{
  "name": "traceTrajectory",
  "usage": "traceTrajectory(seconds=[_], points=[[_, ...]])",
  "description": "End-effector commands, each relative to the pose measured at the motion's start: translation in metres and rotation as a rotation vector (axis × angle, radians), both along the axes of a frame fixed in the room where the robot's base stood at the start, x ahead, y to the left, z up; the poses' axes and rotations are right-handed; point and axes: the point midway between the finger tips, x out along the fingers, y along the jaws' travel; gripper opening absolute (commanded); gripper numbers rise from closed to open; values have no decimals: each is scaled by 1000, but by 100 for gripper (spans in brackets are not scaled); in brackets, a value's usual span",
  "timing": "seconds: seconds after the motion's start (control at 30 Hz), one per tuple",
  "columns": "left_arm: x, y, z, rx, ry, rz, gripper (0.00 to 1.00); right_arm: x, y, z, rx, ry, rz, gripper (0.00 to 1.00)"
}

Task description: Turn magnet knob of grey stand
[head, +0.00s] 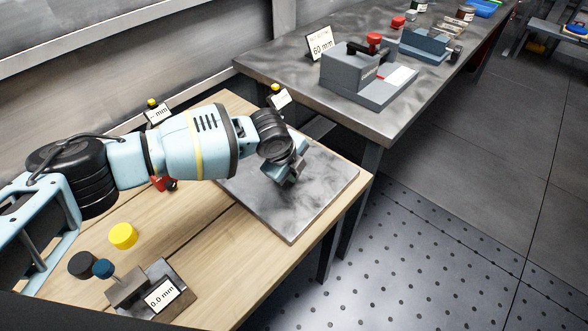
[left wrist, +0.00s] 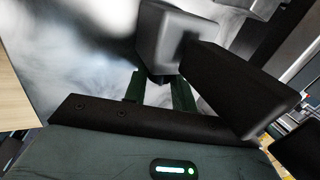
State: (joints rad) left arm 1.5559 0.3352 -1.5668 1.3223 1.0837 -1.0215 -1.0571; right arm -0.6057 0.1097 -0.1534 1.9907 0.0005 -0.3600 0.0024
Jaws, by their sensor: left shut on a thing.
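My left arm reaches in from the left, and my left gripper (head: 284,172) is low over the metal plate on the wooden table. It is shut on a small part that its jaws and wrist largely hide; I cannot tell whether this is the magnet knob. A grey block-shaped body (left wrist: 163,38), perhaps the grey stand, shows just beyond the fingers in the left wrist view. The left gripper (left wrist: 160,92) also shows there, with dark fingers close to that block. My right gripper is not in view.
The metal plate (head: 310,205) is bare toward its front. A small stand with a 0.0 mm sign (head: 160,295) is at the near left, by a yellow disc (head: 123,235) and a black disc (head: 82,264). A grey fixture (head: 368,80) stands on the other bench.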

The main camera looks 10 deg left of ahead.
Motion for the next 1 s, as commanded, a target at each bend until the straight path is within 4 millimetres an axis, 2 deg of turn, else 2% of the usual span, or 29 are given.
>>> traceTrajectory(seconds=[0.4,0.87,0.9,0.93,1.0], points=[[5,-3,-2,143,228,0,4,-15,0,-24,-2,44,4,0],[4,-3,1,166,261,-3,4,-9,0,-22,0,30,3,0],[4,-3,1,165,261,-4,30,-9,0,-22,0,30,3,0],[4,-3,1,166,261,-3,34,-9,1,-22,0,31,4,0],[4,-3,1,165,260,-2,36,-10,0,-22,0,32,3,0]])
